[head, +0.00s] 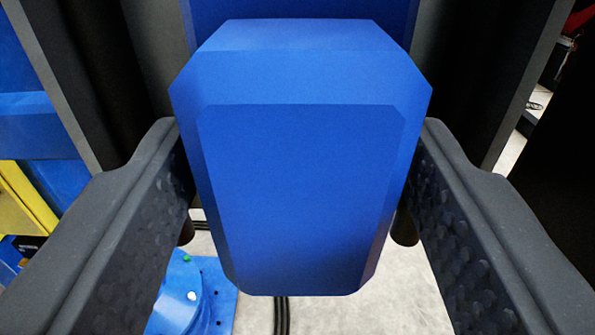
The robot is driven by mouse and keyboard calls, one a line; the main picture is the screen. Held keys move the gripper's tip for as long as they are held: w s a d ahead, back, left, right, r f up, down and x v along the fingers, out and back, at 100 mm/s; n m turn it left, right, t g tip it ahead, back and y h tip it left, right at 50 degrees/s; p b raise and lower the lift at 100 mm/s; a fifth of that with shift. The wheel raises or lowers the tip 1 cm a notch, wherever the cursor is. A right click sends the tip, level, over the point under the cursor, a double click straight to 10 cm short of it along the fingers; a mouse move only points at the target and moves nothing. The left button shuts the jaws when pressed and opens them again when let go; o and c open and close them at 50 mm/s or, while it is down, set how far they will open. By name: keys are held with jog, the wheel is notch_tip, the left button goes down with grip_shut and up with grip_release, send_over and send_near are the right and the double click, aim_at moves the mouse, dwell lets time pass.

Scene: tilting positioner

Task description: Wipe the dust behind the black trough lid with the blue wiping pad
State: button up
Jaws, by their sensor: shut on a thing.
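The blue wiping pad (300,190) is a chunky block with bevelled edges and fills the middle of the head view. My gripper (302,135) is shut on it, with one dark dimpled finger against each side. The pad hides most of what lies straight ahead. I cannot make out the black trough lid for certain among the dark surfaces behind the pad. No dust shows in this view.
Dark upright panels stand behind the pad at left (85,70) and right (490,70). A blue surface (210,12) shows above it. Lower left are a blue bolted base (185,295) and a yellow part (25,205). Dark cables (281,315) cross the pale floor (385,295).

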jog(key=shift+w+a+f, duration=0.1)
jog(key=shift+a+f, duration=0.05)
jog(key=shift+a+r+p, duration=0.15)
jog(key=shift+r+p, duration=0.25)
jog(key=shift+r, duration=0.6)
jog(key=shift+r+p, duration=3)
jog(key=shift+r, duration=2)
jog(key=shift+f, duration=0.1)
jog(key=shift+f+b, duration=5.35)
jog(key=shift+f, duration=0.5)
